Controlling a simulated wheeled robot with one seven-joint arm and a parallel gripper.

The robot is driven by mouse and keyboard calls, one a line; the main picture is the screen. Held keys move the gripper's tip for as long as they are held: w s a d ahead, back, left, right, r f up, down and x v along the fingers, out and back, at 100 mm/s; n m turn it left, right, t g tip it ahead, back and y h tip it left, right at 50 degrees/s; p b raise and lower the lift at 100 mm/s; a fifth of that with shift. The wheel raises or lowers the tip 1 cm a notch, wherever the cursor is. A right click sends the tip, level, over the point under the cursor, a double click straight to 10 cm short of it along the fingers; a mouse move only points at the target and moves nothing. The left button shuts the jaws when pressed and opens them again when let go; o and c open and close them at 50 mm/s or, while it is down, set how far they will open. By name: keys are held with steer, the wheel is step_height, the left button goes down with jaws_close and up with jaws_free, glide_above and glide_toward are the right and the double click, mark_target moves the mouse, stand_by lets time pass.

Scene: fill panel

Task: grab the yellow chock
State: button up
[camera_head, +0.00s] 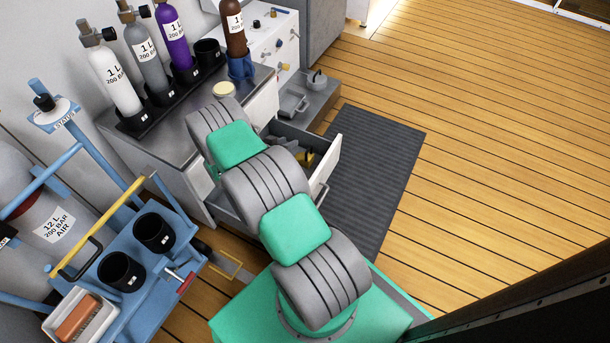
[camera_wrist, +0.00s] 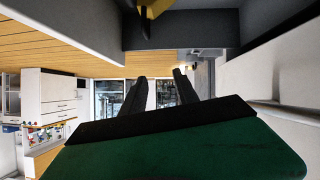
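The yellow chock (camera_head: 304,158) lies inside the open drawer (camera_head: 329,166), partly hidden behind my arm in the head view. A yellow piece, which looks like the same chock (camera_wrist: 156,8), shows at the top edge of the wrist view, cut off by the frame. My gripper (camera_wrist: 160,88) has its two dark fingers apart, with nothing visible between them. The chock is off to the side of the fingers and not between them. In the head view my gripper is hidden behind my own arm.
The grey counter (camera_head: 178,136) above the drawer holds a rack of labelled bottles and a jar lid (camera_head: 224,89). A blue cart (camera_head: 150,285) with black cups stands at the left. A dark mat (camera_head: 378,150) and open wooden floor (camera_head: 480,120) lie to the right.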

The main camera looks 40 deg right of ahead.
steer(key=h+b, duration=0.1)
steer(key=b, duration=0.1)
glide_toward(307, 151)
steer(key=d+f, duration=0.2)
steer(key=d, duration=0.1)
steer(key=b+x, duration=0.2)
steer(key=x, duration=0.1)
steer(key=b+x, duration=0.1)
steer(key=x, duration=0.2)
steer(key=shift+w+b, duration=0.25)
steer(key=shift+b, duration=0.1)
steer(key=shift+w+d+r, duration=0.15)
steer(key=shift+d, duration=0.2)
steer(key=shift+c, duration=0.6)
jaws_close()
